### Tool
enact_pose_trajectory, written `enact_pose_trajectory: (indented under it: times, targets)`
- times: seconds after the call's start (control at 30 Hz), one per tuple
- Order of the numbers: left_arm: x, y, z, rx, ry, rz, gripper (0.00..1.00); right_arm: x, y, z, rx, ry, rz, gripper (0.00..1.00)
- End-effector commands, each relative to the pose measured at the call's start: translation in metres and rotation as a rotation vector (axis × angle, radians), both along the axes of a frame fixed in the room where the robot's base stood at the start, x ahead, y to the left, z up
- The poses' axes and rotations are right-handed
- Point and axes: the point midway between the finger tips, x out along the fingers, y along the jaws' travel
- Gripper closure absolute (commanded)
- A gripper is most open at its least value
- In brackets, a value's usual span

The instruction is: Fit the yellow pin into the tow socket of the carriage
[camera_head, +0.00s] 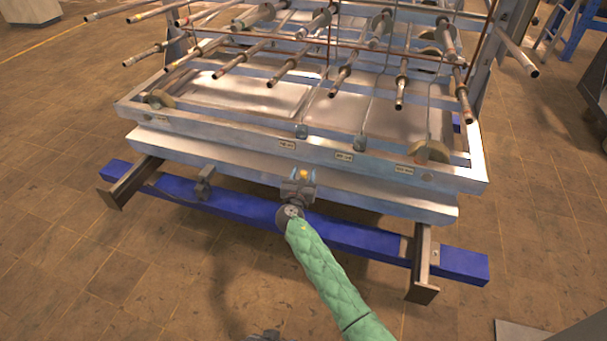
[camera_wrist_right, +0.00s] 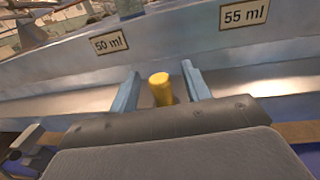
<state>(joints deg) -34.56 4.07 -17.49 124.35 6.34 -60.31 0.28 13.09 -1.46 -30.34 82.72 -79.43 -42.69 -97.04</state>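The yellow pin (camera_wrist_right: 160,90) stands between the two blue-grey fingers of my right gripper (camera_wrist_right: 161,70) in the right wrist view. A gap shows on each side of it, so the fingers are open around it and not touching it. In the head view the pin's yellow top (camera_head: 303,174) shows at the front middle of the carriage (camera_head: 290,169), with my right gripper (camera_head: 299,185) right at it. The tow socket is hidden behind the gripper, and I cannot tell how deep the pin sits.
A blue beam (camera_head: 235,204) runs low along the carriage's front, with grey brackets (camera_head: 419,265) at its ends. Copper-tipped rods (camera_head: 400,90) stick out above the frame. Labels (camera_wrist_right: 244,14) mark the front rail. Open tiled floor (camera_head: 150,270) lies in front.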

Motion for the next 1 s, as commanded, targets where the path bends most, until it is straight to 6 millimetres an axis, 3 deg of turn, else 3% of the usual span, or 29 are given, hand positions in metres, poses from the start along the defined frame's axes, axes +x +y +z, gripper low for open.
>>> enact_pose_trajectory:
  times: [0.33, 0.57, 0.8, 1.0]
  targets:
    - [0.000, 0.000, -0.006, -0.001, -0.004, 0.002, 0.64, 0.000, 0.000, 0.000, 0.000, 0.001, 0.000, 0.52]
    - [0.001, -0.003, -0.042, -0.008, -0.039, 0.017, 0.64, 0.000, 0.000, 0.000, 0.000, 0.001, 0.000, 0.52]
    - [0.002, -0.003, -0.050, -0.011, -0.052, 0.021, 0.64, -0.044, 0.010, -0.002, 0.001, 0.002, 0.001, 0.52]
    - [0.001, -0.003, -0.055, -0.011, -0.055, 0.023, 0.64, -0.068, 0.014, -0.001, 0.000, 0.001, 0.000, 0.52]
